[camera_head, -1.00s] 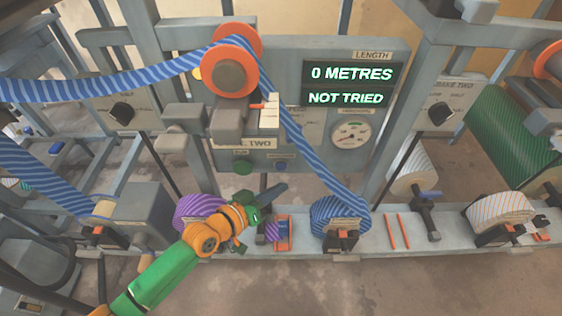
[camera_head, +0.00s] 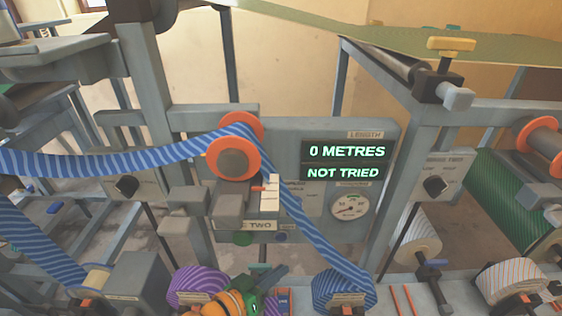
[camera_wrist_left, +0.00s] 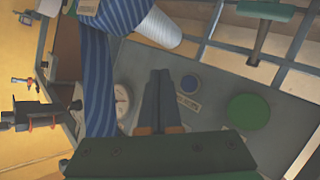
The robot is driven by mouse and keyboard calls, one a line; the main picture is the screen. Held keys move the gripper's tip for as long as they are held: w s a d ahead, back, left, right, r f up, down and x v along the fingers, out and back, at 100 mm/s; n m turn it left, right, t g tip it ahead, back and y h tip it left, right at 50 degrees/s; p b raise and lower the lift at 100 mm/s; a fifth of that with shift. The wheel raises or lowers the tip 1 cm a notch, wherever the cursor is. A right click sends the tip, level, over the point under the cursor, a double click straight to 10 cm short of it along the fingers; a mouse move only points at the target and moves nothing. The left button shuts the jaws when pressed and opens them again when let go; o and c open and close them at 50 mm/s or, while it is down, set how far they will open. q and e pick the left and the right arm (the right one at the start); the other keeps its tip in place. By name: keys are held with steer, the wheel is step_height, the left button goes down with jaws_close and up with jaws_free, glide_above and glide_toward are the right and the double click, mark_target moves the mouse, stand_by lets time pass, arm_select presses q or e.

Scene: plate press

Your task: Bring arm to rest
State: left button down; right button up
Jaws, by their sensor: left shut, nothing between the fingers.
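My left gripper (camera_head: 273,276) shows at the bottom of the head view, on my green and orange arm. It is in front of the machine, below the panel with the gauge. In the left wrist view its two dark fingers (camera_wrist_left: 160,98) lie together, shut with nothing between them. I cannot tell how far the tips are from the panel. Most of the left arm is cut off by the frame's lower edge. My right gripper is not in view.
A striped blue band (camera_head: 110,161) runs over an orange-rimmed roller (camera_head: 233,160) and down to a blue roll (camera_head: 342,291). A purple roll (camera_head: 198,281) is left of the gripper. The display (camera_head: 345,163) reads 0 METRES, NOT TRIED. Grey posts and rails surround the panel.

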arm_select(q)
steer(key=s+a+f+n+g+y, duration=0.1)
steer(key=s+a+f+g+y, duration=0.3)
steer(key=s+a, duration=0.45)
steer(key=s+a+f+g+y, duration=0.25)
steer(key=s+a+y, duration=0.4)
steer(key=s, duration=0.35)
step_height(320, 180, down, 16)
steer(key=s+a+g, duration=0.2)
steer(key=s+a+f, duration=0.3)
steer(key=s+f, duration=0.7)
steer(key=s, duration=0.2)
step_height(320, 180, up, 22)
steer(key=d+p, duration=0.2)
steer(key=p, duration=2)
steer(key=shift+s+r+g+p, duration=0.25)
steer(key=shift+s+g+p, duration=0.1)
steer(key=shift+g, duration=0.1)
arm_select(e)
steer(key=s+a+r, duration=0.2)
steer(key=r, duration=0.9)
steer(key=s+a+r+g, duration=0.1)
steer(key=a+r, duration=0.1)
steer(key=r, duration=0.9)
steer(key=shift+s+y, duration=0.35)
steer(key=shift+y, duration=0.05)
